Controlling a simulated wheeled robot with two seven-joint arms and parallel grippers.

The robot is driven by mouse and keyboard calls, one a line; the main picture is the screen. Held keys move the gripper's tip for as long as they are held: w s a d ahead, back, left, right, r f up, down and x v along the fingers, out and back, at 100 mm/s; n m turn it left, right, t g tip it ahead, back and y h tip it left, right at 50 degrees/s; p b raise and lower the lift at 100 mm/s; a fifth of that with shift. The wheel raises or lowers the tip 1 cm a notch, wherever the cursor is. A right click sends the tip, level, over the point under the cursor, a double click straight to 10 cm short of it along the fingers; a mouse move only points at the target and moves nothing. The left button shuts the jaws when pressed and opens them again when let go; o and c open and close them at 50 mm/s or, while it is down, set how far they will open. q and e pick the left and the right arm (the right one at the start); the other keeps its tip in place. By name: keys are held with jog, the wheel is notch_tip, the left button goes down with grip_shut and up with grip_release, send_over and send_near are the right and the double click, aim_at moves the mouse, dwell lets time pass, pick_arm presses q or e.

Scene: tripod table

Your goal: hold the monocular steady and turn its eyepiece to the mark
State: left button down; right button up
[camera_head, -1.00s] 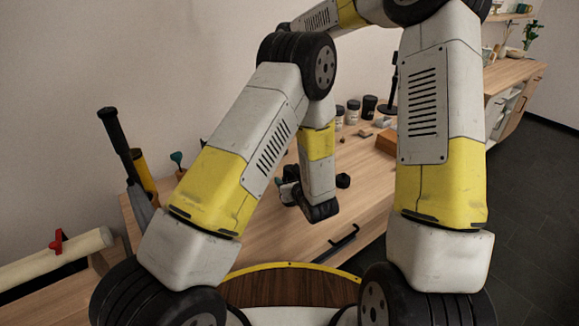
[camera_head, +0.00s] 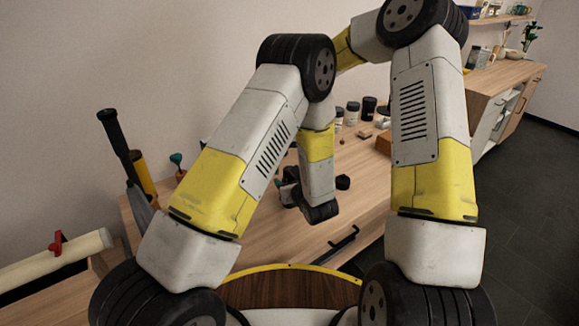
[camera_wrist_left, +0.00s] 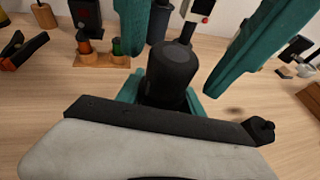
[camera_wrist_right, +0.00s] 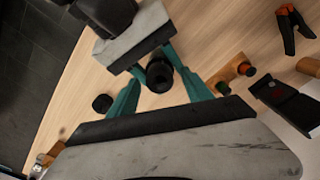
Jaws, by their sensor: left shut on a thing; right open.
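The monocular (camera_wrist_left: 172,75) is a black cylinder; in the left wrist view it stands between the gripper fingers. In the right wrist view its round dark end (camera_wrist_right: 158,76) faces the camera. My left gripper (camera_wrist_left: 166,88) is shut on the monocular. It also shows at the upper left of the right wrist view, with teal fingers at the monocular. My right gripper (camera_wrist_right: 160,88) is open, its teal fingers apart on either side of the monocular's end; I cannot tell whether they touch it. In the head view my left arm hides the monocular. I cannot make out the mark.
A small black round piece (camera_head: 343,182) lies on the wooden bench (camera_head: 270,235). Dark jars (camera_head: 353,112) and an orange-brown block (camera_head: 384,142) stand farther back.

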grip_shut()
jog(key=shift+n, duration=0.5)
jog(key=n, duration=0.4)
jog(key=shift+n, duration=0.4)
jog(key=n, duration=0.5)
jog(key=shift+n, duration=0.4)
grip_release()
